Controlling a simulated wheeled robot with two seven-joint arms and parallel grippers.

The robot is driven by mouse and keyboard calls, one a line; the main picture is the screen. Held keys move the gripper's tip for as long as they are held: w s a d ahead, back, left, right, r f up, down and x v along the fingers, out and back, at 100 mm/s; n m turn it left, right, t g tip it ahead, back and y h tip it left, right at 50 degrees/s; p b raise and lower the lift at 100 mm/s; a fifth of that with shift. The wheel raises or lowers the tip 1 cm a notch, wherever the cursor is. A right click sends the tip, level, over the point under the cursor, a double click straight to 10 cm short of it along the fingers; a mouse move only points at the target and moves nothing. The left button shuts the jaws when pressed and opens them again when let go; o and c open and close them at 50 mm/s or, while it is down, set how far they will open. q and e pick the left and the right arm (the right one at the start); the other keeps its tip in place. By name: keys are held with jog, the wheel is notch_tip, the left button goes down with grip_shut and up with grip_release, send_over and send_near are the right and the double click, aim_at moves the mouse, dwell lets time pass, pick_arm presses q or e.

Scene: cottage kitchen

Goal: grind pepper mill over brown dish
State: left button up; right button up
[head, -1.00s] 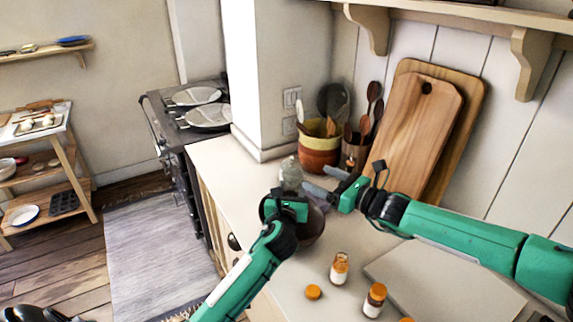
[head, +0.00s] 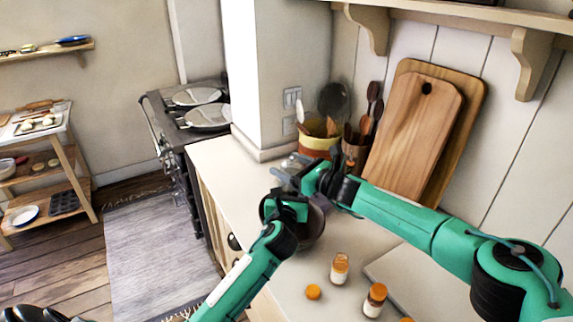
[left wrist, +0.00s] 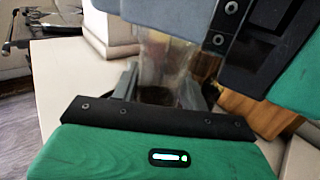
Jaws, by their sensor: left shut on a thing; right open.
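The pepper mill (left wrist: 162,68) is clear, with dark contents low inside, and stands between the fingers of my left gripper (left wrist: 158,88), which is shut on it. In the head view my left gripper (head: 284,193) is partly covered by my right arm, and only a bit of the clear mill (head: 291,162) shows. My right gripper (head: 284,176) is open at the mill's upper part; its grey finger crosses the top of the left wrist view. I cannot tell whether it touches the mill. The brown dish (head: 313,228) is on the counter, mostly hidden behind my grippers.
Jars with orange lids (head: 339,268) (head: 374,299) and a loose orange lid (head: 313,292) are at the counter's front. A utensil crock (head: 318,143) and cutting boards (head: 412,135) stand by the wall. The counter (head: 220,165) left of the grippers is clear.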

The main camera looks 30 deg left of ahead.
jog(key=shift+a, duration=0.55)
jog(key=c, duration=1)
jog(key=shift+w, duration=0.1)
jog(key=shift+w+m+t+h, duration=0.15)
jog(key=shift+m+t+h, duration=0.45)
jog(key=shift+m+t, duration=0.95)
jog(key=shift+d+t, duration=0.1)
jog(key=shift+t, duration=0.55)
jog(key=o, duration=1)
